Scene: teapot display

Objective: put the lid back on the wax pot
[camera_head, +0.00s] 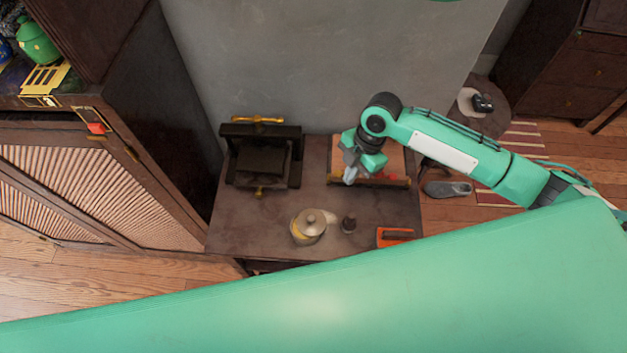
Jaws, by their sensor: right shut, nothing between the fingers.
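The wax pot (301,235), cream and rounded, stands upright on the dark table, left of its front middle. A greyish round lid (313,217) with a small knob shows on top of the pot. It looks slightly off to one side, but I cannot tell whether it is fully seated. My right gripper (349,178) points down above the table, behind and to the right of the pot, apart from it. It is shut and empty. My left gripper is not in view.
A dark press (262,158) stands at the table's (240,222) back left. A wooden tray or box (385,181) lies under and beside my right gripper. A cabinet (85,195) borders the left.

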